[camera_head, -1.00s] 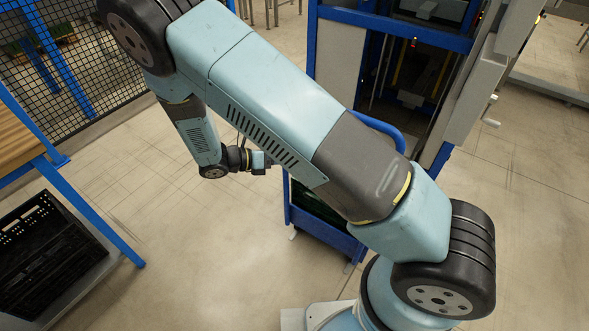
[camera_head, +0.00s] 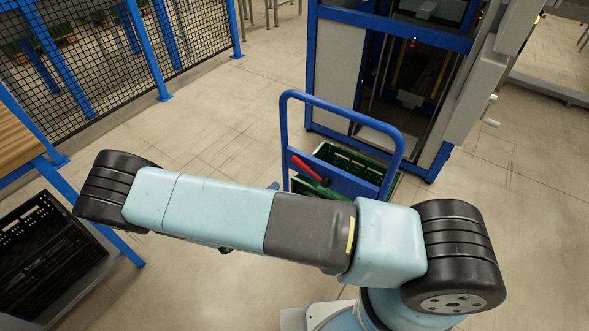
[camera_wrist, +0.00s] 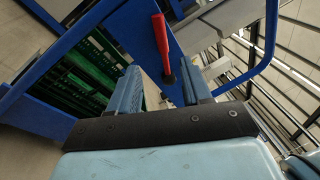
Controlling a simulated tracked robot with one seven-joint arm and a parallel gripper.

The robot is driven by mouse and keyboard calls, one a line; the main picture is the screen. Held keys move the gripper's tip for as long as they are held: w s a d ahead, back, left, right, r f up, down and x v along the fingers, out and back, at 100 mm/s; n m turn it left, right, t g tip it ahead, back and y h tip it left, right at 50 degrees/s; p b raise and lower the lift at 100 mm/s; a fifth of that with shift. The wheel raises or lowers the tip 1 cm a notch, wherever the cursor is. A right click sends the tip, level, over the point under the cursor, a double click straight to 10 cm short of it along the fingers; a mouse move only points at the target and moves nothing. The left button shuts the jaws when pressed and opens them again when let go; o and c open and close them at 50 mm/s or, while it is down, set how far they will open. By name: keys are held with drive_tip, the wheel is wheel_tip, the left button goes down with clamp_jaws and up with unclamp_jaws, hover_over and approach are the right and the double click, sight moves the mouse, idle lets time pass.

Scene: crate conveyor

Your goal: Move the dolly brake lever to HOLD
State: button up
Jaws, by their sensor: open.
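The brake lever (camera_head: 306,167) has a red handle and sits on the blue crossbar of the dolly (camera_head: 287,125). In the head view it slants from upper left to lower right; its lower end is near my arm. In the wrist view the lever (camera_wrist: 161,45) points up, slightly left, on a blue panel. My gripper (camera_wrist: 160,82) is open, with two light-blue fingers. The lever's lower part appears between the fingertips, beyond them; I cannot tell the exact gap. My arm hides the gripper in the head view. No HOLD marking is legible.
Green crates (camera_head: 350,160) stand on the dolly behind the handle. A blue-framed machine (camera_head: 335,75) stands behind it. A black crate (camera_head: 45,250) and a wooden-topped table (camera_head: 18,140) are at left, before a mesh fence (camera_head: 90,60). Open floor lies between.

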sight(309, 171)
drive_tip(key=x, duration=1.2)
drive_tip(key=shift+d, duration=0.15)
clamp_jaws()
drive_tip(key=shift+f, duration=0.1)
drive_tip(key=shift+a, duration=0.25)
